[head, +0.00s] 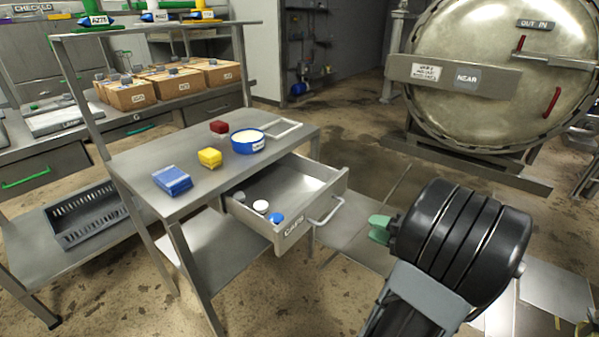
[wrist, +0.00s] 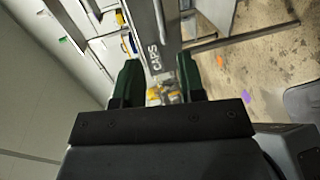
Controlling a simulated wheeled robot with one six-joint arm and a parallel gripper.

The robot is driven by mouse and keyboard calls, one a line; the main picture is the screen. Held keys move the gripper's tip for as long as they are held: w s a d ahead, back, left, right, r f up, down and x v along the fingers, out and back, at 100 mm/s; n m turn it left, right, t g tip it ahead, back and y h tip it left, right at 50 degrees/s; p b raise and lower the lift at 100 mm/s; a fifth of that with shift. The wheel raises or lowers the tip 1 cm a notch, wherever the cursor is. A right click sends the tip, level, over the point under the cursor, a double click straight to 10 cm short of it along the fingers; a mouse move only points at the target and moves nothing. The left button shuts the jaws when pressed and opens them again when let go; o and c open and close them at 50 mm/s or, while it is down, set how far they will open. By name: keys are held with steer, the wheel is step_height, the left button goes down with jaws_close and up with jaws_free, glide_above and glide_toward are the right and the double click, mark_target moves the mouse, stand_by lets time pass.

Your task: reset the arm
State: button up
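My gripper (head: 380,229) shows as a green fingertip at the right of the head view, beside the dark arm link that hides the rest of it. It is in the air to the right of the open CAPS drawer (head: 317,225). In the wrist view my gripper (wrist: 158,70) has its two dark green fingers well apart. The CAPS drawer front (wrist: 155,50) shows beyond and between them. Small yellow and whitish shapes (wrist: 162,93) show low between the fingers, too unclear to name; nothing is seen clamped.
The drawer holds a grey cap (head: 239,196), a white cap (head: 260,206) and a blue cap (head: 276,218). A large round autoclave door (head: 500,50) stands behind right.

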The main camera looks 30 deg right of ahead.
steer(key=w+a+r+m+g+h+p, duration=0.1)
steer(key=w+a+r+m+h+p, duration=0.1)
steer(key=w+r+m+h+p, duration=0.4)
steer(key=w+a+r+m+h+p, duration=0.1)
steer(key=w+r+m+h+p, duration=0.15)
steer(key=r+p, duration=0.4)
steer(key=w+a+r+m+g+h+p, duration=0.1)
steer(key=w+a+r+m+h+p, duration=0.2)
steer(key=r+m, duration=0.45)
steer(key=s+a+r+m+g+y+p, duration=0.2)
steer(key=s+a+r+m+g+p, duration=0.1)
steer(key=a, duration=0.7)
steer(key=s+a+r+m+g+y+p, duration=0.3)
steer(key=s+a+g+p, duration=0.2)
steer(key=s+a+p, duration=0.2)
steer(key=s+a, duration=0.1)
steer(key=a, duration=0.1)
steer(key=shift+s+a+m+g, duration=0.25)
steer(key=shift+a+m+g, duration=0.05)
steer(key=shift+a+m, duration=0.1)
